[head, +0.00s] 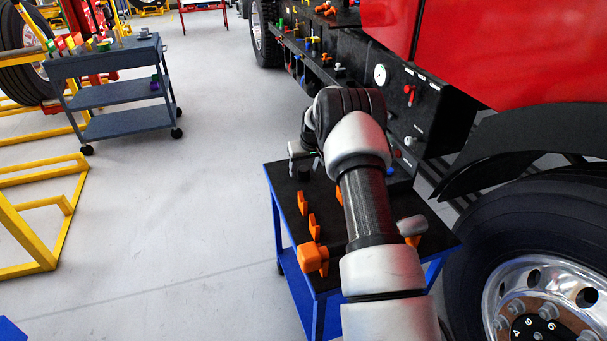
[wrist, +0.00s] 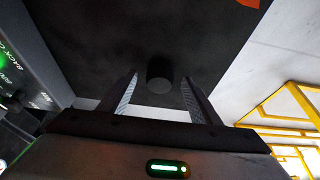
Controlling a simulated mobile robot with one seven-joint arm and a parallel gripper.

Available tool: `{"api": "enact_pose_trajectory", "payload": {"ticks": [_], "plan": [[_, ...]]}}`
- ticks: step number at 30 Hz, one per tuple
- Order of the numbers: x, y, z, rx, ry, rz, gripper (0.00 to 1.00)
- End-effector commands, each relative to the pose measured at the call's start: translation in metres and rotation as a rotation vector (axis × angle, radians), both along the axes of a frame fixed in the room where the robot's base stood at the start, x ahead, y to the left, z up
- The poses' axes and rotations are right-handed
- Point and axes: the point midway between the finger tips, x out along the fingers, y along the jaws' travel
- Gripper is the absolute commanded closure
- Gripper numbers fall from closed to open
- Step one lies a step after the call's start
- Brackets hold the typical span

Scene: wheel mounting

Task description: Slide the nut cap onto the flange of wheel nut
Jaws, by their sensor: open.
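A small black cylinder, which looks like the nut cap (head: 303,173), stands on the dark top of the blue cart. My gripper (head: 304,158) is above the cart's far end, close to this cap, partly hidden by my arm. In the wrist view the cap (wrist: 160,73) shows between the two fingertips of my open gripper (wrist: 159,84). A gap shows on each side, and nothing is gripped. The truck wheel (head: 545,290) is at the lower right, with a chrome rim and several wheel nuts (head: 547,311) around a numbered hub.
Orange parts (head: 313,257) lie along the near left of the blue cart (head: 310,283). The red truck's black side panel (head: 405,95) with valves and a gauge is just behind my arm. Yellow frames (head: 40,235) and a grey trolley (head: 115,95) stand left. The floor between is clear.

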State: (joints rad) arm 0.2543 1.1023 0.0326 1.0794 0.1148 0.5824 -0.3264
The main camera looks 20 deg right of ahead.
Motion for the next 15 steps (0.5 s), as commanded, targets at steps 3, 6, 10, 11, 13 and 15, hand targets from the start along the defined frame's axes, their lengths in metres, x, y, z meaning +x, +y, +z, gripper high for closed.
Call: {"api": "enact_pose_trajectory", "payload": {"ticks": [3,6,10,11,13,15], "plan": [[0.0037,0.0001,-0.0080,0.000,-0.001,0.000,0.43],[0.0042,0.0001,-0.0083,0.000,-0.001,0.000,0.43],[0.0040,0.0001,-0.0081,0.000,-0.001,0.000,0.43],[0.0040,0.0001,-0.0081,0.000,-0.001,0.000,0.48],[0.0039,0.0001,-0.0080,0.000,-0.001,0.000,0.60],[0.0039,0.0001,-0.0080,0.000,-0.001,0.000,0.72]]}}
